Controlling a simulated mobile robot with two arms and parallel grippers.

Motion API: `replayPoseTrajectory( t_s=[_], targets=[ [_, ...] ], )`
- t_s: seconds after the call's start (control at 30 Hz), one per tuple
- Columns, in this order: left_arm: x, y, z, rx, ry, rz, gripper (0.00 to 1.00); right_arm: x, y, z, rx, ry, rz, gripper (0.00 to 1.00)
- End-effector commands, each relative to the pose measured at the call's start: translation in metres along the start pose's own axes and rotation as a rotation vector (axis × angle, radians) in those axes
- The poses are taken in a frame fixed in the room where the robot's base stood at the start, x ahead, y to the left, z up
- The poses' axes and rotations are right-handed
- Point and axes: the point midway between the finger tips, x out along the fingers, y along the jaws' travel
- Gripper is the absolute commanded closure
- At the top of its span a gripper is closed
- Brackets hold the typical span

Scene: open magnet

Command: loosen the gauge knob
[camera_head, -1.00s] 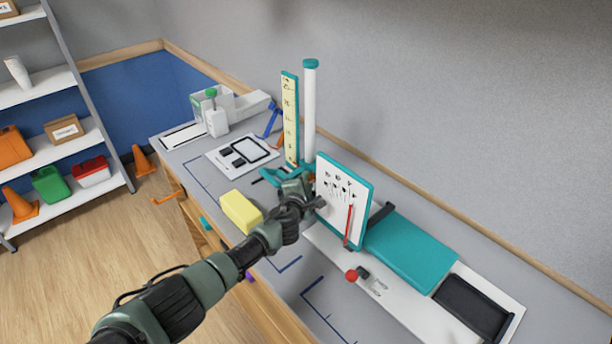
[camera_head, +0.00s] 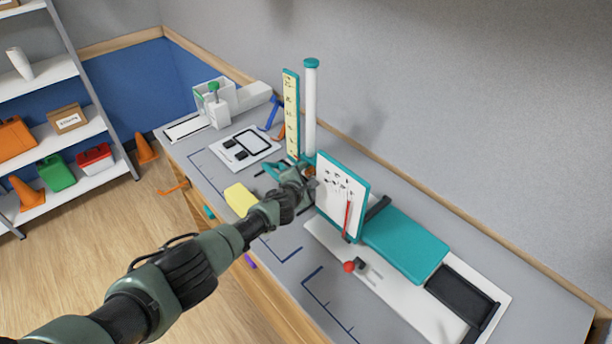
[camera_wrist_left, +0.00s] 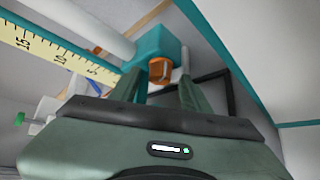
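The gauge has a white post (camera_head: 310,110) with a teal cap and a yellow scale (camera_head: 291,115) on a teal backing. Its orange gauge knob (camera_wrist_left: 160,70) sits on a teal block (camera_wrist_left: 152,48) in the left wrist view; in the head view only a small bit of orange shows beside my gripper. My left gripper (camera_head: 305,182) is at the foot of the post. In the left wrist view its two fingers (camera_wrist_left: 160,88) are apart, pointing at the knob, one toward each side, with visible gaps. I cannot tell whether the knob is between the tips. My right gripper is out of view.
A white panel with a teal frame (camera_head: 357,183) stands close to the right of my left gripper. A wall runs behind the bench.

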Motion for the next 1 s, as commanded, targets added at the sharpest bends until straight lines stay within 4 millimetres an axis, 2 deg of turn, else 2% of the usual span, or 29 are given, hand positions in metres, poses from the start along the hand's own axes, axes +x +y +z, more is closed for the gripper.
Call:
replayPoseTrajectory(
  t_s=[0.27,0.5,0.57,1.0],
  targets=[
    [-0.004,0.002,0.001,0.001,0.0,0.001,0.53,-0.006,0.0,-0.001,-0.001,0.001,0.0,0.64],
    [-0.032,0.004,0.001,0.002,-0.001,0.0,0.53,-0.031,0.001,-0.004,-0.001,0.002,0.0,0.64],
    [-0.035,0.004,0.0,0.001,-0.002,0.006,0.53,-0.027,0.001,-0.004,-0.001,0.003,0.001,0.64],
    [-0.073,0.001,0.0,0.001,-0.001,0.001,0.53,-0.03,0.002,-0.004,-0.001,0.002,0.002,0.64]
  ],
)
